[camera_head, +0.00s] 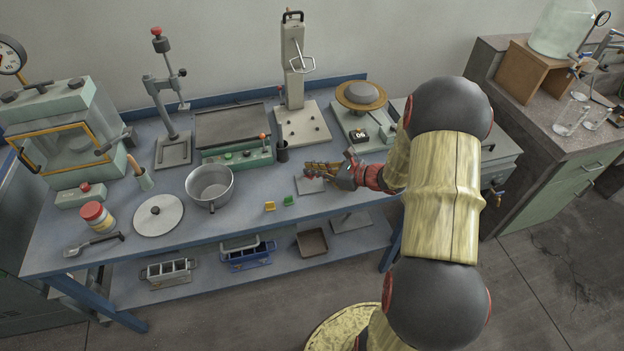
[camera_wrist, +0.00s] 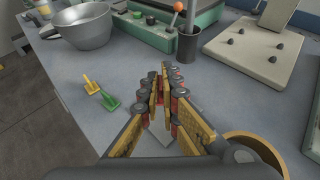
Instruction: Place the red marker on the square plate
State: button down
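My gripper (camera_head: 309,172) is low over the bench, above the grey square plate (camera_head: 312,188). In the wrist view, its fingers (camera_wrist: 165,88) come close together at the tips, with a narrow gap between them. A red patch shows between the fingers there. It may be the red marker, but the fingers have red parts too, so I cannot tell it apart or see whether it is gripped. No red marker shows elsewhere on the bench. The square plate (camera_wrist: 152,143) is partly hidden below the fingers in the wrist view.
A metal pot (camera_head: 210,187) stands farther left. A dark cup (camera_head: 282,152) and a press stand (camera_head: 300,124) are behind. A brown ring (camera_wrist: 258,150) shows at the wrist view's lower right.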

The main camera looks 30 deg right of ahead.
aim_at(312, 177)
jog(key=shift+w+d+f, duration=0.15)
jog(key=shift+w+f, duration=0.2)
jog(key=shift+f, duration=0.15)
jog(key=shift+w+d+f+b, duration=0.1)
jog(key=shift+f+b, duration=0.9)
jog(key=shift+f, duration=0.5)
jog(key=shift+f, duration=0.15)
jog(key=c, duration=2)
grip_release()
jog(key=shift+c, duration=0.2)
